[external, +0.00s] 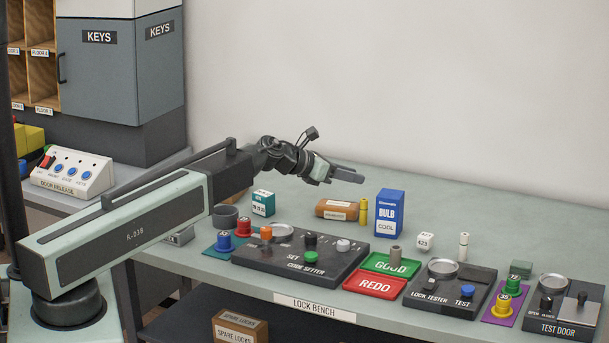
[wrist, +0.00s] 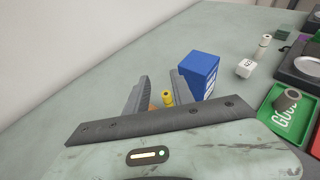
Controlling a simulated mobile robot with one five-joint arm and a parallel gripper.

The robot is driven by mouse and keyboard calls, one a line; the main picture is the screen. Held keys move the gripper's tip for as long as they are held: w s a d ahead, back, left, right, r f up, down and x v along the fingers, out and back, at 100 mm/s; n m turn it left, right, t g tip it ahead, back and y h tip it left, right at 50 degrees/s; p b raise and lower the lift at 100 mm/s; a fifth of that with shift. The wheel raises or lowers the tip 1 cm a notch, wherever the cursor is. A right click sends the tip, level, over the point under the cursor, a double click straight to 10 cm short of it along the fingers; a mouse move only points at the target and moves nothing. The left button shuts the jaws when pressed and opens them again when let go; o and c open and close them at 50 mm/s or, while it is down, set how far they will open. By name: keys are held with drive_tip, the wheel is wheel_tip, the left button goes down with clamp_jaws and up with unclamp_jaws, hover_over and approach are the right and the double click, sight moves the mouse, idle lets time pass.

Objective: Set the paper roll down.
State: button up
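Two roll-like things are in view: a grey hollow roll (external: 395,255) upright on the green GOOD tray (external: 375,264), and a slim white roll (external: 463,246) upright on the bench behind the lock tester. The grey roll also shows in the wrist view (wrist: 287,98), as does the white one (wrist: 263,42). I cannot tell for certain which is the paper roll.
A white cube (external: 425,240) is farther right. The bench's back strip is mostly clear.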

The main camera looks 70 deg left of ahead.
drive_tip(key=b, duration=0.8)
approach(364, 212)
drive_tip(key=x, duration=0.2)
drive_tip(key=a+x, duration=0.1)
drive_tip(key=x, duration=0.2)
drive_tip(key=shift+w, duration=0.2)
drive_tip(key=shift+w+a+r+p, duration=0.15)
drive_tip(key=shift+w+r+p, duration=0.15)
drive_tip(key=shift+w, duration=0.3)
drive_tip(key=b+x, duration=0.2)
drive_tip(key=x, duration=0.4)
drive_tip(key=shift+w, duration=0.25)
drive_tip(key=shift+s+r, duration=0.1)
clamp_jaws()
